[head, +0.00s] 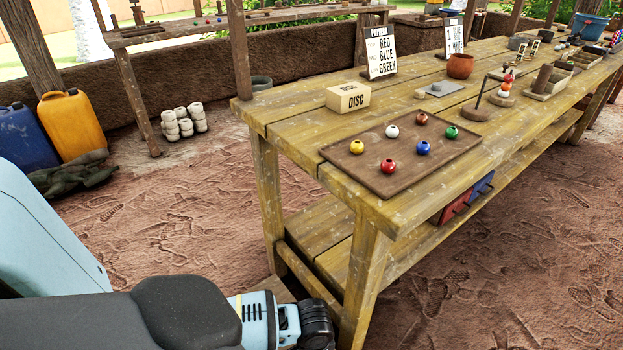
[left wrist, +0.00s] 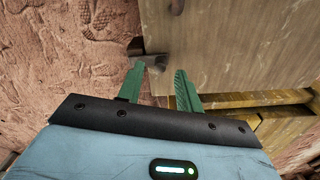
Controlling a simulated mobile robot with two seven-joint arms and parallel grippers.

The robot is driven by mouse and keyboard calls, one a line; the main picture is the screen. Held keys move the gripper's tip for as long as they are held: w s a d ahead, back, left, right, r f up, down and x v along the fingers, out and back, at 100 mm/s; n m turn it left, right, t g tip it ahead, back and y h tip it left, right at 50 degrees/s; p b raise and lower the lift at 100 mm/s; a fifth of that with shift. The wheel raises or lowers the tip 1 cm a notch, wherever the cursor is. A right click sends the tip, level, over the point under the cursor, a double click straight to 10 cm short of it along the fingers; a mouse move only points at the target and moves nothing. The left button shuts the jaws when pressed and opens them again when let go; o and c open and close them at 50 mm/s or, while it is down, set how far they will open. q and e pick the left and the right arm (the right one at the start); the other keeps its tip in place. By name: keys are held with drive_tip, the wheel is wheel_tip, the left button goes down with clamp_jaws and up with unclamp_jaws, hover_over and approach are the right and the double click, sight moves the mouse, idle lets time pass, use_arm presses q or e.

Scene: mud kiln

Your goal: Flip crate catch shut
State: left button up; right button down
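In the left wrist view a pale wooden panel (left wrist: 225,50), seemingly the crate's, fills the upper right. A small dark metal piece (left wrist: 157,60), probably the catch, sticks out at its lower left edge. A second dark metal bit (left wrist: 177,6) shows at the top. My left gripper (left wrist: 160,72) has two green fingers spread apart, with the metal piece near the left fingertip; whether they touch I cannot tell. In the head view my left arm reaches to the near table leg, and its fingers are hidden. My right gripper is not in view.
The long wooden table (head: 290,120) bears a tray (head: 345,170) of coloured balls and a disc box (head: 348,97). Its near leg (head: 365,275) stands right beside my left wrist. Jerrycans (head: 75,125) stand at the left. The dirt floor (head: 160,225) between is open.

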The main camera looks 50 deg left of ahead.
use_arm(q)
wheel_tip(320, 180, up, 4)
drive_tip(key=shift+r+p, duration=0.1)
drive_tip(key=shift+p, duration=0.6)
drive_tip(key=shift+r, duration=0.4)
